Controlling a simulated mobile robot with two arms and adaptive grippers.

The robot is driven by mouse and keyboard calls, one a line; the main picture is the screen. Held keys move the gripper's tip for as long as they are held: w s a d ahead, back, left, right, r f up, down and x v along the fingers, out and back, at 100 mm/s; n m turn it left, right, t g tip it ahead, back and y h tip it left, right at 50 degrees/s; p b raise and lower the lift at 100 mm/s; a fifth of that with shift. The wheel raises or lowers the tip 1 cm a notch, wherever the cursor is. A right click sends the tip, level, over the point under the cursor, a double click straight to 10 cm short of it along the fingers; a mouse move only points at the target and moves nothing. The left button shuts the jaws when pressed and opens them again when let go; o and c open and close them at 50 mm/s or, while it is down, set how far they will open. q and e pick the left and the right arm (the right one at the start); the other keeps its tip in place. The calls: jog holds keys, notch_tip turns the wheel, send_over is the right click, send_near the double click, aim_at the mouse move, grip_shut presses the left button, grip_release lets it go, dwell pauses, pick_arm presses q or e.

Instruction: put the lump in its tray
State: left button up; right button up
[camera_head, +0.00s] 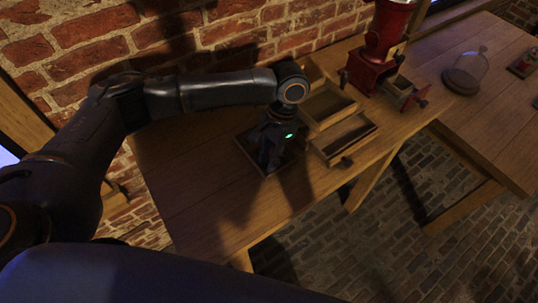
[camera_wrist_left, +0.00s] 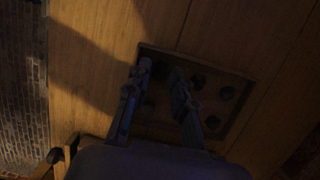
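A flat, dark-framed tray (camera_head: 246,150) lies on the wooden bench, and my left gripper (camera_head: 270,160) is low over it, pointing down. The tray also shows in the left wrist view (camera_wrist_left: 240,76), with several dark round spots in it; I cannot tell whether these are hollows or lumps. In that view the fingers of my left gripper (camera_wrist_left: 161,68) stand apart over the tray's left part, with no object clearly between them. The lump cannot be made out for certain. My right gripper is not in view.
Open wooden boxes (camera_head: 345,139) stand just right of the gripper. A red grinder (camera_head: 372,68) with a small drawer is behind them. A glass dome (camera_head: 468,68) stands on another table at the right. The bench front (camera_head: 205,205) is clear. A brick wall (camera_head: 230,32) bounds the back.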

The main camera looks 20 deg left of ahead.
pick_arm(q)
jog(key=shift+r, duration=0.25)
jog(key=b+v, duration=0.2)
jog(key=v, duration=0.9)
jog(key=shift+r, duration=0.4)
jog(key=shift+d, duration=0.1)
